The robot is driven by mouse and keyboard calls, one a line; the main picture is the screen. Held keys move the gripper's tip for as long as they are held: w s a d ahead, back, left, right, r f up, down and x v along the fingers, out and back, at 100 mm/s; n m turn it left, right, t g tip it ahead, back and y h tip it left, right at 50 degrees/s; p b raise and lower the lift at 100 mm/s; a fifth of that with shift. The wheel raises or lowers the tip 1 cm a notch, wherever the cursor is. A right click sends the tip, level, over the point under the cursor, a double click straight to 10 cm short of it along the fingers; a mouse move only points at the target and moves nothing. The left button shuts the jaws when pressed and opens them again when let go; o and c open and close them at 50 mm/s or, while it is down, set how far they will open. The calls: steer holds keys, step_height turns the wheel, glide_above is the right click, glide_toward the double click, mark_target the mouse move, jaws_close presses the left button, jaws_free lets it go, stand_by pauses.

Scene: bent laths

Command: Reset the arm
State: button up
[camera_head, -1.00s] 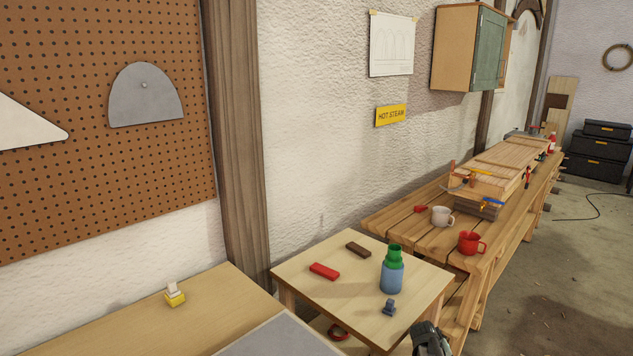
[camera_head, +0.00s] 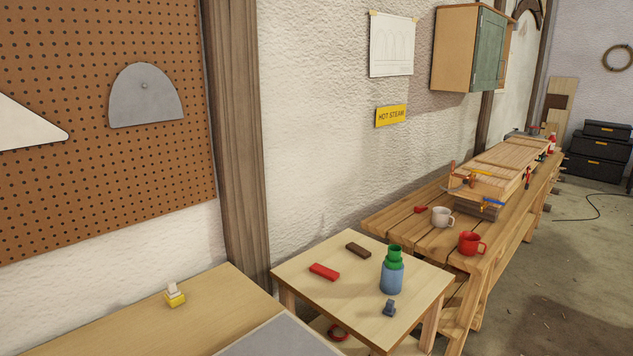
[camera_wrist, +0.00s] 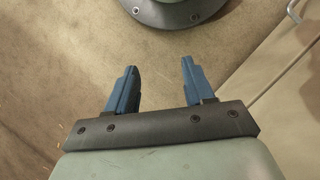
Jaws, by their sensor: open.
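My gripper (camera_wrist: 160,88) shows in the wrist view with its two blue fingers apart and nothing between them. Below it is a brown floor (camera_wrist: 75,60). My gripper is out of sight in the head view. A small table (camera_head: 318,292) in the head view carries a blue bottle with a green top (camera_head: 392,272), a red block (camera_head: 324,272), a dark brown block (camera_head: 358,250) and a small blue-grey piece (camera_head: 389,308).
A long workbench (camera_head: 400,222) behind holds a white mug (camera_head: 442,217), a red mug (camera_head: 471,244) and clamped laths (camera_head: 505,160). A yellow and white item (camera_head: 174,295) sits on the nearer bench (camera_head: 120,325). Floor at the right is mostly open.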

steer(key=s+a+g, duration=0.1)
steer(key=s+a, duration=0.2)
steer(key=s, duration=0.6)
steer(key=shift+f+g+y, duration=0.15)
steer(key=shift+g+y, duration=0.15)
steer(key=shift+y, duration=0.1)
steer(key=shift+s, duration=0.1)
